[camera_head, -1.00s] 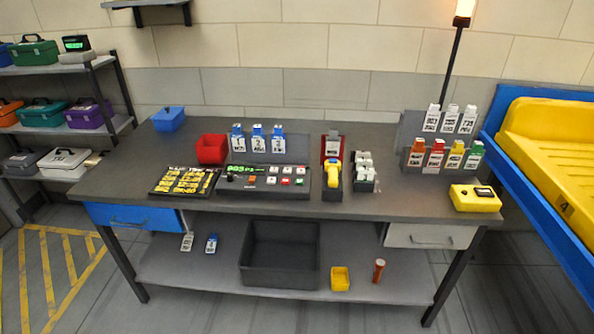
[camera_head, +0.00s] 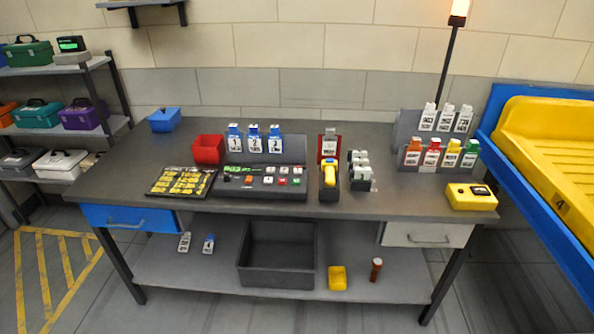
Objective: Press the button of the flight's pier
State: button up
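A dark control panel (camera_head: 240,188) lies on the grey workbench (camera_head: 370,205), near its middle. It has a small green lit display (camera_head: 238,168) at its upper left, too small to read surely now. Several buttons sit on it: an orange button (camera_head: 248,180), white buttons (camera_head: 269,181) and red buttons (camera_head: 283,183). Their labels are too small to read. Blue tags (camera_head: 254,140) marked 1, 2 and 3 stand behind the panel. A black board with yellow labels (camera_head: 182,182) lies left of the panel. My gripper is not in view.
A red bin (camera_head: 208,149) and a blue box (camera_head: 164,120) stand at the back left. A yellow handheld device (camera_head: 329,175) stands in a holder right of the panel. The bench's front strip is clear.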

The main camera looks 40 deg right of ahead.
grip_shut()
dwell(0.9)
